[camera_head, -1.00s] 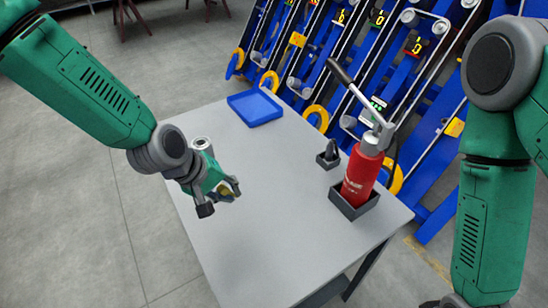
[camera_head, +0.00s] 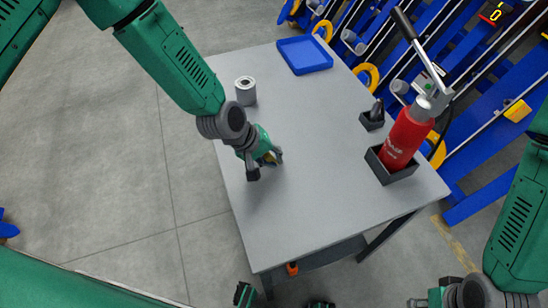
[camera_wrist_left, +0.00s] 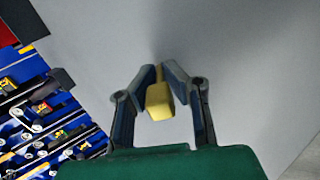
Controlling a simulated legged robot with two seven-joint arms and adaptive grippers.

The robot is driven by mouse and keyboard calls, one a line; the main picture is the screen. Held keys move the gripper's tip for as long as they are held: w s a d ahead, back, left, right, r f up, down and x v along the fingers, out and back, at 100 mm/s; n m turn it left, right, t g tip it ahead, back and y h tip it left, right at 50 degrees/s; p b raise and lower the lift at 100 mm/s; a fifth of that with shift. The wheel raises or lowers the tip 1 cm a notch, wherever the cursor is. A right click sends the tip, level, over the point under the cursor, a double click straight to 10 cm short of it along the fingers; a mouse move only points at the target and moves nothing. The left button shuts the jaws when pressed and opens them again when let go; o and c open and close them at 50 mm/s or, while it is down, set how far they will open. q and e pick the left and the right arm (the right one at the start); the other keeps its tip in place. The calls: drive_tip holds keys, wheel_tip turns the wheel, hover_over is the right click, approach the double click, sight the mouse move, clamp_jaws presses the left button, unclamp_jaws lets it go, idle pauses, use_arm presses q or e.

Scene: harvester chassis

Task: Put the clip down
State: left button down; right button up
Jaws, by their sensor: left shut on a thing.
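My left gripper (camera_head: 265,162) is low over the left part of the grey table (camera_head: 310,200). In the left wrist view its two fingers (camera_wrist_left: 160,75) are closed on a small yellow clip (camera_wrist_left: 159,100). The clip sits between the fingertips, with the grey tabletop behind it. In the head view the clip is mostly hidden by the fingers, and I cannot tell whether it touches the table. My right arm comes down at the right edge; its gripper (camera_head: 428,301) is partly cut off at the bottom and its fingers are unclear.
A grey cylinder (camera_head: 245,91) stands behind my left gripper. A blue tray (camera_head: 304,55) lies at the far edge. A red bottle with a lever (camera_head: 404,138) stands in a dark holder, beside a small black holder (camera_head: 372,118). The table's middle and front are clear.

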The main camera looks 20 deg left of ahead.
use_arm(q)
drive_tip(key=c, duration=2.1)
unclamp_jaws()
drive_tip(key=shift+a+f, duration=0.15)
drive_tip(key=shift+a, duration=0.35)
drive_tip(key=o, duration=0.4)
drive_tip(key=shift+a, duration=0.45)
drive_tip(key=shift+d, duration=0.7)
drive_tip(key=shift+r, duration=0.4)
drive_tip(key=a+v, duration=0.1)
drive_tip(key=v, duration=1)
drive_tip(key=s+a+f+m+y, duration=0.1)
drive_tip(key=s+a+f+m, duration=0.1)
drive_tip(key=s+a+f, duration=0.2)
drive_tip(key=s+a+f+m+g+y, duration=0.1)
drive_tip(key=s+a+f, duration=0.3)
drive_tip(key=s, duration=0.7)
drive_tip(key=s+a+f+m+g+y, duration=0.1)
drive_tip(key=s+a+f+m+y, duration=0.2)
drive_tip(key=s, duration=0.5)
drive_tip(key=shift+s+a+f+m, duration=0.1)
drive_tip(key=shift+a+f+m, duration=0.15)
drive_tip(key=shift+f, duration=0.4)
drive_tip(key=shift+s+a+f+m, duration=0.1)
drive_tip(key=shift+a+f+m, duration=0.1)
drive_tip(key=shift+f, duration=0.45)
